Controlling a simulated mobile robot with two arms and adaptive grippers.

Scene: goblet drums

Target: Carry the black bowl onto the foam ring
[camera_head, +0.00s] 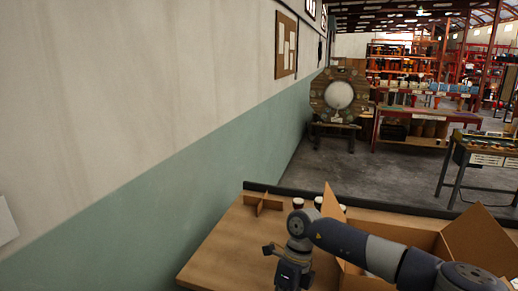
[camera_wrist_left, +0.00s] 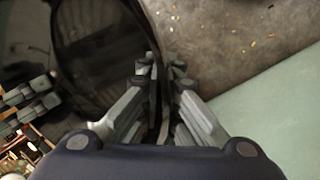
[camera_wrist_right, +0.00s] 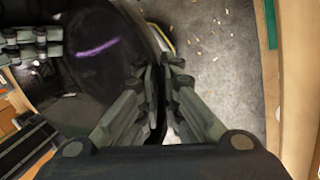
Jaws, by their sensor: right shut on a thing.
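The black bowl is a large, glossy dark round shape, cut off by the frame in the left wrist view (camera_wrist_left: 95,35) and the right wrist view (camera_wrist_right: 95,65). Its rim runs between the fingers of my left gripper (camera_wrist_left: 160,72), which are close together on it. My right gripper (camera_wrist_right: 158,72) is shut on another part of the rim. Each wrist view shows other gripper parts across the bowl at the left. The bowl looks held over a grey speckled floor. I see no foam ring. The head view shows neither the bowl nor clear fingertips.
A brown tabletop (camera_head: 226,246) holds an open cardboard box (camera_head: 470,240), a cardboard divider (camera_head: 262,204) and small dark-capped jars (camera_head: 298,203). A green-and-white wall (camera_head: 170,140) borders the left. A round wooden board (camera_head: 340,95) and workbenches (camera_head: 425,115) stand farther back.

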